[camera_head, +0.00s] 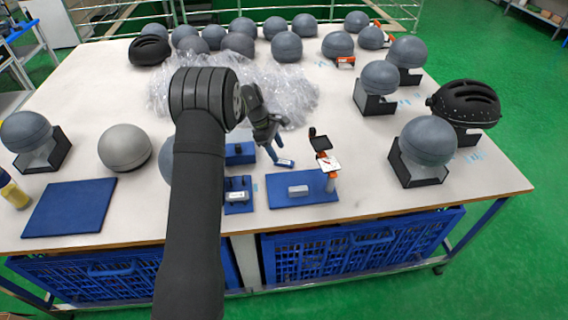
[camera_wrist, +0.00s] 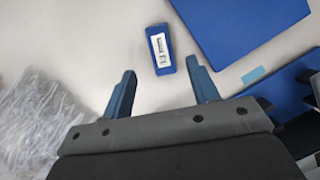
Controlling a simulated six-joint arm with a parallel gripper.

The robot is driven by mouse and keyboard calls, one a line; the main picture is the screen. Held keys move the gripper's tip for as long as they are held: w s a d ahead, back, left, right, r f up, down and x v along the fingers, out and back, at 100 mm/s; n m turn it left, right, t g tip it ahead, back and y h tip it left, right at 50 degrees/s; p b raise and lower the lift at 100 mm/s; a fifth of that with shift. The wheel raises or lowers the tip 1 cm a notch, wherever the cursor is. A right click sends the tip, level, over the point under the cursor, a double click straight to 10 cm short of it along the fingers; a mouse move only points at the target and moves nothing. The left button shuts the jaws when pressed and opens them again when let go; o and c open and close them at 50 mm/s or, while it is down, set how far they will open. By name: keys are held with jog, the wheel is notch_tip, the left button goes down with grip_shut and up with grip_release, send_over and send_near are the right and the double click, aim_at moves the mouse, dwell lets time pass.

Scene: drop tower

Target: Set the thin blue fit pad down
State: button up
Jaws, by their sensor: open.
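The thin blue fit pad (camera_wrist: 159,45), a small blue block with a white printed label, lies flat on the white table in the wrist view. It also shows in the head view (camera_head: 286,163), just beyond my fingertips. My gripper (camera_wrist: 161,67) is open, with its two blue fingers apart. The near end of the pad is between or just ahead of the fingertips, and neither finger appears to touch it. In the head view my gripper (camera_head: 274,147) is low over the table, tilted toward the pad.
A blue mat (camera_head: 285,199) with a pale block lies in front of the pad. A small orange-and-black stand (camera_head: 331,183) is at its right. Blue holders (camera_head: 240,153) stand left. Crumpled clear plastic (camera_head: 295,95) lies behind. Grey domes and black helmets surround the area.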

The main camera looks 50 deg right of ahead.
aim_at(284, 161)
jog(key=x, duration=0.4)
jog(key=shift+s, duration=0.25)
jog(key=shift+a, duration=0.1)
jog(key=c, duration=1.1)
jog(key=shift+r, duration=0.1)
jog(key=shift+c, duration=0.2)
